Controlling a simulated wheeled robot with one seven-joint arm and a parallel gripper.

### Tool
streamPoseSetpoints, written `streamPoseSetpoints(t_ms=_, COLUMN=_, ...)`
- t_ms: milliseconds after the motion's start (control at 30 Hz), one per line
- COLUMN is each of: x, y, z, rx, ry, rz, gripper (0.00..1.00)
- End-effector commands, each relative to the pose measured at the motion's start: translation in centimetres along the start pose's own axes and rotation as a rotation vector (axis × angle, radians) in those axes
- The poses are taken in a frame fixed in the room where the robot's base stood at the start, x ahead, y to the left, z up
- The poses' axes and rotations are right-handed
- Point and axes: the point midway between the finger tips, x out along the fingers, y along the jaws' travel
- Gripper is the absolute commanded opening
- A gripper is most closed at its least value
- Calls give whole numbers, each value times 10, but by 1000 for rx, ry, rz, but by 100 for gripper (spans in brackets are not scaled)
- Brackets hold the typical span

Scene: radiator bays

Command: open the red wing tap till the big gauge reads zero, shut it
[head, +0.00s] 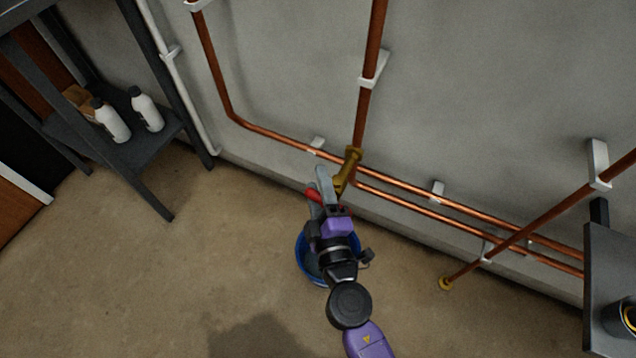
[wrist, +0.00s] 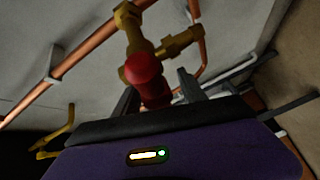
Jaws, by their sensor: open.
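The red wing tap (wrist: 145,72) sits on a brass valve body (wrist: 134,38) in the wrist view. In the head view a small red part of the tap (head: 313,196) shows beside my gripper (head: 319,188), below the brass fitting (head: 347,170) on the upright copper pipe. My gripper is open, and its fingers (wrist: 158,94) stand either side of the tap's red end in the wrist view. I cannot tell whether they touch it. The big gauge is not visible in either view.
A blue bucket (head: 301,258) stands on the floor beneath my gripper, partly hidden by it. Copper pipes (head: 407,197) run along the wall. A dark shelf (head: 75,134) with white bottles (head: 147,110) is at left; a dark stand (head: 607,262) is at right. The front left floor is clear.

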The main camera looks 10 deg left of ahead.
Motion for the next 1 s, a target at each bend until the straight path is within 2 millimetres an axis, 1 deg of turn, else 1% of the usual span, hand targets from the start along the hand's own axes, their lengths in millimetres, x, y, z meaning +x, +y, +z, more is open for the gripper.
streamPoseSetpoints(t_ms=133, x=0, y=0, z=0, rx=0, ry=0, rz=0, gripper=49)
streamPoseSetpoints(t_ms=200, x=0, y=0, z=0, rx=0, ry=0, rz=0, gripper=35)
streamPoseSetpoints(t_ms=267, x=0, y=0, z=0, rx=0, ry=0, rz=0, gripper=23)
streamPoseSetpoints(t_ms=300, x=0, y=0, z=0, rx=0, ry=0, rz=0, gripper=15)
streamPoseSetpoints(t_ms=367, x=0, y=0, z=0, rx=0, ry=0, rz=0, gripper=3)
streamPoseSetpoints(t_ms=400, x=0, y=0, z=0, rx=0, ry=0, rz=0, gripper=0)
streamPoseSetpoints(t_ms=633, x=0, y=2, z=-1, rx=-15, ry=-5, rz=-14, gripper=0)
streamPoseSetpoints(t_ms=767, x=0, y=3, z=-1, rx=-56, ry=-15, rz=-44, gripper=0)
streamPoseSetpoints(t_ms=1000, x=0, y=-1, z=0, rx=-142, ry=-36, rz=-109, gripper=0)
